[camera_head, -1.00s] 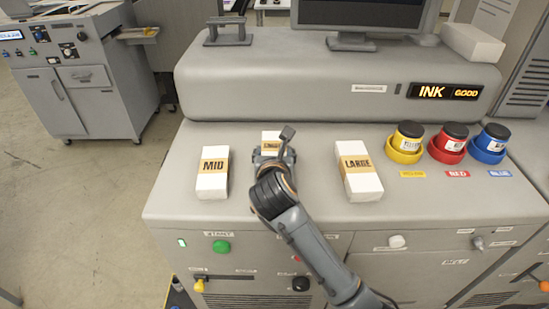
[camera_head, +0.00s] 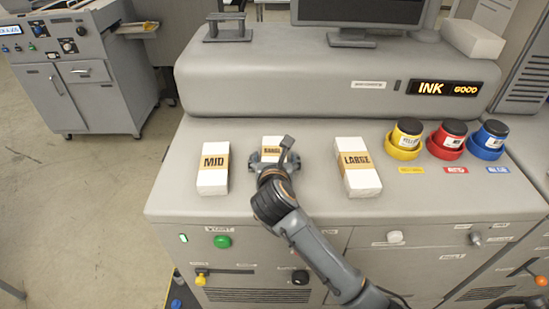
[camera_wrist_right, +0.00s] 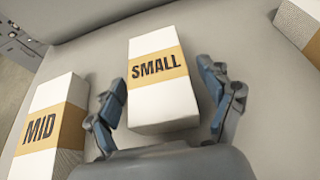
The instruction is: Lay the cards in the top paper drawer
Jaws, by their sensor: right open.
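Three white card packs with tan bands lie on the grey machine top. The MID pack (camera_head: 213,168) is at the left, and it also shows in the right wrist view (camera_wrist_right: 50,125). The middle pack (camera_head: 272,146) reads SMALL in the right wrist view (camera_wrist_right: 160,80). The LARGE pack (camera_head: 356,168) is at the right, its corner visible in the right wrist view (camera_wrist_right: 302,25). My right gripper (camera_head: 272,160) is open around the near part of the SMALL pack; its fingers (camera_wrist_right: 165,100) are on both sides, with a gap on the right. My left gripper is not seen. No open paper drawer is identifiable.
Yellow, red and blue ink pots (camera_head: 446,140) stand right of the packs. A raised housing (camera_head: 300,75) with a monitor (camera_head: 360,15) is behind. The machine front has a green button (camera_head: 222,241) and knobs. Another grey machine (camera_head: 85,70) stands at left across open floor.

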